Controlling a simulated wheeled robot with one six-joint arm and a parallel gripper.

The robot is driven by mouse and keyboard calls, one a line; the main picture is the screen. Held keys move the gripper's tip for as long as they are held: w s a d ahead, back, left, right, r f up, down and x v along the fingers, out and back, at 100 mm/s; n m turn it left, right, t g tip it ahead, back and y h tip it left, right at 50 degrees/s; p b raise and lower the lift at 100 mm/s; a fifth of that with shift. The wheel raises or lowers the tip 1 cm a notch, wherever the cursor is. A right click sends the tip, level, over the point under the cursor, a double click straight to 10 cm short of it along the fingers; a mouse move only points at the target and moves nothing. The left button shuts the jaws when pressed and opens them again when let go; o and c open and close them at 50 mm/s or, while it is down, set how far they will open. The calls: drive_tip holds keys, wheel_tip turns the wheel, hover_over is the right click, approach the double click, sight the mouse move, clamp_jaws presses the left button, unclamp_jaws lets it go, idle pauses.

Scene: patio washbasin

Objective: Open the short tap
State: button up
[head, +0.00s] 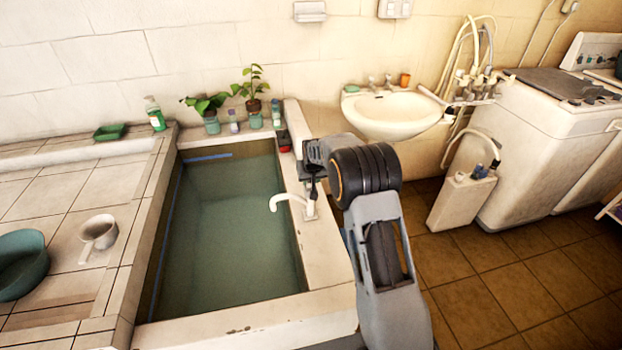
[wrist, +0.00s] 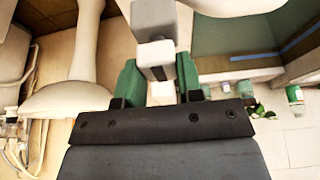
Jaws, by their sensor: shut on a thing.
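The short tap (head: 289,201) is white and stands on the right rim of the water-filled tub, its curved spout reaching left over the water. My gripper (head: 312,188) points down onto the tap from above, at its right end. In the wrist view, the green fingers of my gripper (wrist: 158,82) stand on both sides of a pale grey block, part of the short tap (wrist: 155,55), and are shut on it. The exact contact is partly hidden by the fingers and the dark gripper body.
The tub (head: 325,262) has a wide tiled rim. Potted plants (head: 209,110) and small bottles stand along its back edge. A white washbasin (head: 392,112) hangs on the wall behind my arm. A washing machine (head: 540,135) stands at the right.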

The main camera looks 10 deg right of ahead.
drive_tip(key=shift+c, duration=0.6)
drive_tip(key=n+b, duration=0.1)
drive_tip(key=n+y+b, duration=0.1)
drive_tip(key=n+b, duration=0.1)
drive_tip(key=shift+f, duration=0.25)
drive_tip(key=n+y+b, duration=0.1)
drive_tip(key=n+b, duration=0.1)
drive_tip(key=n+g+y+b, duration=0.1)
drive_tip(key=n+b, duration=0.1)
drive_tip(key=n, duration=0.1)
drive_tip(key=shift+d+r, duration=0.1)
drive_tip(key=n, duration=0.2)
drive_tip(key=n+g+y, duration=0.1)
drive_tip(key=n, duration=0.2)
drive_tip(key=shift+w+r, duration=0.1)
drive_tip(key=shift+r, duration=0.1)
drive_tip(key=n+g+p, duration=0.1)
drive_tip(key=n+g, duration=0.1)
drive_tip(key=n, duration=0.2)
drive_tip(key=shift+n+p, duration=0.3)
drive_tip(key=shift+n, duration=0.1)
drive_tip(key=o, duration=0.9)
